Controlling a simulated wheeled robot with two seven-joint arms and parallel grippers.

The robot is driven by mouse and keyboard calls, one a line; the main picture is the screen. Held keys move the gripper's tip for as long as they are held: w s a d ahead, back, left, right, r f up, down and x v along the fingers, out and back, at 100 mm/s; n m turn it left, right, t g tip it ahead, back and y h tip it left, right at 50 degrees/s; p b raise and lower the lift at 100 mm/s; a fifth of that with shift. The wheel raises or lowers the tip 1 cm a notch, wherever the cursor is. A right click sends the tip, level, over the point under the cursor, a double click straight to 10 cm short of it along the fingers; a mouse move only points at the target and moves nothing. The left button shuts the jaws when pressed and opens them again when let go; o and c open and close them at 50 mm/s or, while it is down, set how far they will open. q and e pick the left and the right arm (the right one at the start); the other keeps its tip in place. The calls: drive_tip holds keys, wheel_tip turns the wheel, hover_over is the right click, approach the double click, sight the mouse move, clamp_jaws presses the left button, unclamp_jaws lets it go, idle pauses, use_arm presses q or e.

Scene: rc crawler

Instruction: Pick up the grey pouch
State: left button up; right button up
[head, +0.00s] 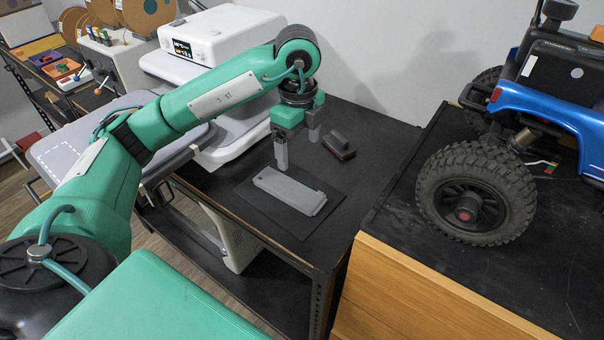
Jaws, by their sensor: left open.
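The grey pouch (291,191) is a flat, long, light grey piece. It lies on a thin black mat (262,209) on the dark table. My left gripper (298,152) comes down from above at the far side of the pouch, with its fingers spread and nothing between them. The nearer finger shows just behind the left end of the pouch; whether it touches it I cannot tell. The other finger is farther back and to the right. My right gripper is out of view.
A dark block with a reddish base (338,146) stands behind the pouch, right of my gripper. A white machine (216,38) stands at the back left. A blue RC crawler (548,110) with big tyres stands on a wooden-sided bench (420,290) at right.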

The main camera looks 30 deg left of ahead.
use_arm(q)
hover_over(296, 190)
wheel_tip(296, 190, down, 5)
drive_tip(key=shift+w+d+f+p, duration=0.15)
drive_tip(key=shift+f+p, duration=0.1)
drive_tip(key=shift+f, duration=0.35)
drive_tip(key=shift+w+d+f+p, duration=0.1)
drive_tip(key=shift+w+f+p, duration=0.1)
drive_tip(key=shift+f, duration=0.9)
drive_tip(key=shift+s+f+p, duration=0.2)
drive_tip(key=shift+f+p, duration=0.1)
drive_tip(key=f, duration=0.1)
drive_tip(key=f+p, duration=0.1)
drive_tip(key=f, duration=0.1)
drive_tip(key=shift+s+a+f, duration=0.2)
drive_tip(key=shift+a+f, duration=0.05)
drive_tip(key=shift+f, duration=0.5)
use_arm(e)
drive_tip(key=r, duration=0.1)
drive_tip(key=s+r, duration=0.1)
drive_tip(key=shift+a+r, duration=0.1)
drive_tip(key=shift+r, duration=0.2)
